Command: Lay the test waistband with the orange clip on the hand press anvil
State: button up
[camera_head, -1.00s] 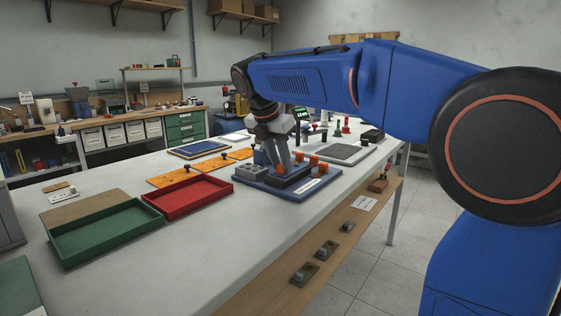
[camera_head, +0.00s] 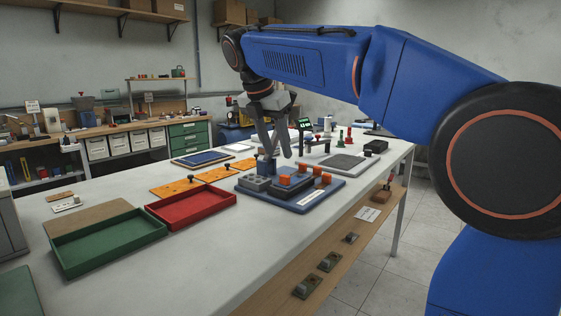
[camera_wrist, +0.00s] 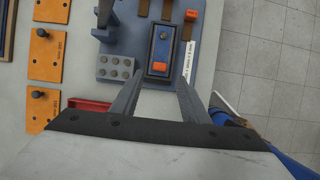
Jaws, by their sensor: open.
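A blue board (camera_head: 318,198) on the table bears a dark block, seemingly the anvil (camera_wrist: 149,66), beside a grey studded block (camera_head: 256,183). A piece with an orange clip (camera_wrist: 160,68) lies on the dark block in the wrist view; the clip also shows in the head view (camera_head: 285,180). I cannot make out the band itself clearly. Other orange-topped pieces (camera_head: 322,178) stand to the right on the board. My gripper (camera_head: 277,155) is open and empty above the board. In the wrist view its fingers (camera_wrist: 160,84) are spread, apart from the clip.
A blue upright part (camera_wrist: 106,33) stands by the studded block. Orange plates (camera_head: 190,182), a red tray (camera_head: 190,218) and a green tray (camera_head: 108,255) lie to the left. A grey mat (camera_head: 345,163) is behind right.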

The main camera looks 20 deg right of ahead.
jog(key=s+d+f+m+y, duration=0.1)
jog(key=s+d+f+m, duration=0.3)
jog(key=s+f+m, duration=0.3)
jog(key=s+d+f+m+y, duration=0.1)
jog(key=s+d+f+m, duration=0.35)
jog(key=s, duration=0.55)
jog(key=s+f+m+t, duration=0.1)
jog(key=s+f+m, duration=0.6)
jog(key=f, duration=0.2)
jog(key=s+d+f+m+t+y, duration=0.1)
jog(key=s+f+m, duration=0.5)
jog(key=f, duration=0.4)
jog(key=shift+s+m+y, duration=0.3)
jog(key=shift+s+m, duration=0.05)
jog(key=shift+s, duration=0.35)
jog(key=shift+d, duration=0.1)
jog(key=shift+c, duration=0.2)
